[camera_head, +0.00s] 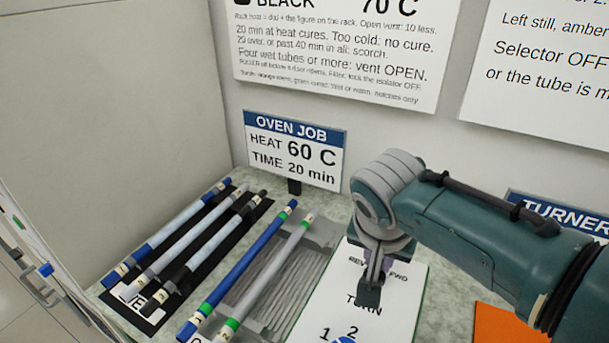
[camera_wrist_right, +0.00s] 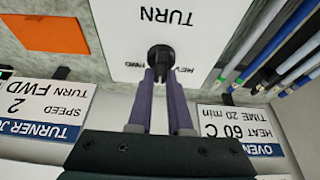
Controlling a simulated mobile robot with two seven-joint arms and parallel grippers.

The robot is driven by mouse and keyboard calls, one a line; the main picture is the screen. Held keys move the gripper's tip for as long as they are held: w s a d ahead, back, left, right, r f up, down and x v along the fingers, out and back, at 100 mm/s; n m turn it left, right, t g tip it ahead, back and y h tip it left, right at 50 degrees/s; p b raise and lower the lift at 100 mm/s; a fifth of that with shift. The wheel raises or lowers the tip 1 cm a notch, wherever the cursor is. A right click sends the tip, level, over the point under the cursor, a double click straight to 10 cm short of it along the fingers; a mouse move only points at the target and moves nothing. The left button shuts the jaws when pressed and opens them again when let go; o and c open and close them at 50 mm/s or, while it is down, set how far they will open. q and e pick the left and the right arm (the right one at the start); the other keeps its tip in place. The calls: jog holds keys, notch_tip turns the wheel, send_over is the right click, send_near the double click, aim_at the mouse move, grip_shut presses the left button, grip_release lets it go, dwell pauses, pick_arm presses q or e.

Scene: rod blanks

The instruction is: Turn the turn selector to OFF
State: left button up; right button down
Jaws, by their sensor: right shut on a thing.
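The turn selector is a small dark knob (camera_wrist_right: 160,56) on the white turner panel (camera_wrist_right: 205,40), below the upside-down word TURN in the right wrist view. FWD is printed to its left and REV to its right. My right gripper (camera_wrist_right: 162,76) has its two purple fingers closed around the knob. In the head view my right gripper (camera_head: 376,274) reaches down onto the panel (camera_head: 405,305) and covers most of the knob and the middle of its label. I cannot tell which mark the knob points to. My left gripper is not in view.
Several tubes and rods lie on a black rack (camera_head: 165,310) and a grey tray (camera_head: 262,300) left of the panel. A blue dial (camera_head: 345,340) sits at the panel's near end. An orange sheet (camera_head: 505,325) lies right of it. An OVEN JOB card (camera_head: 293,150) stands behind.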

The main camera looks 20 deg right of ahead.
dwell(0.4)
jog(key=c, duration=0.8)
grip_release()
jog(key=shift+c, duration=0.2)
jog(key=shift+s+a+r, duration=0.1)
jog(key=shift+a+r, duration=0.05)
jog(key=shift+r, duration=0.3)
jog(key=p+v, duration=0.2)
jog(key=v, duration=0.7)
jog(key=shift+p, duration=0.3)
